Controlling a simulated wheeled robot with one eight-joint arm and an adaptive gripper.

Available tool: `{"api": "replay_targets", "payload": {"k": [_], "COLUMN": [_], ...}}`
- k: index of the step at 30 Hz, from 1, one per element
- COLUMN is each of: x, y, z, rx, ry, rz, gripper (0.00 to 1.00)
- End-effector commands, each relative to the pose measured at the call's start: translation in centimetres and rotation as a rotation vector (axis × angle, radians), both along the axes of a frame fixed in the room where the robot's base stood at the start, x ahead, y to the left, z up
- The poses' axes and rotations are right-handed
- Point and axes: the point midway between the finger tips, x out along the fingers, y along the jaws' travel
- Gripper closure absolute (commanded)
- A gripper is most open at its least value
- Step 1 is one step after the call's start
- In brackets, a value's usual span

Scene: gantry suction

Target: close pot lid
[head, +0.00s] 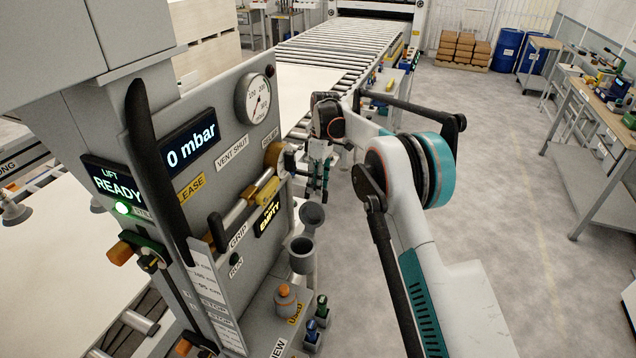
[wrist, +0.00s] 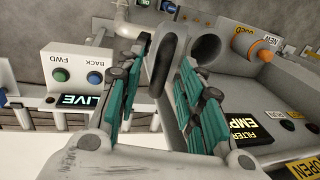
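The grey filter pot (head: 302,258) stands on the side of the machine with its round mouth open. Its grey lid (head: 312,214) is raised, tilted up beside the mouth. In the wrist view the lid (wrist: 166,62) appears nearly edge-on, with the pot's dark mouth (wrist: 207,47) just right of it. My gripper (head: 319,190) points down just above the lid in the head view. In the wrist view my gripper's teal fingers (wrist: 164,58) are spread, one on each side of the lid. I cannot tell whether either finger touches it.
A panel with gauge (head: 258,98), yellow handle (head: 268,190) and EMPTY display (head: 268,216) is close to my gripper's left. A FWD/BACK button box (wrist: 75,78) is nearby.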

Motion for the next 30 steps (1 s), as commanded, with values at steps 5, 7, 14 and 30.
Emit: {"api": "replay_targets", "payload": {"k": [5, 7, 14, 30], "x": [0.0, 0.0, 0.0, -3.3], "y": [0.0, 0.0, 0.0, 1.3], "z": [0.0, 0.0, 0.1, 1.2], "rx": [0.0, 0.0, -0.001, -0.044], "ry": [0.0, 0.0, -0.004, -0.124], "rz": [0.0, 0.0, 0.001, 0.003], "gripper": [0.88, 1.0, 1.0, 1.0]}}
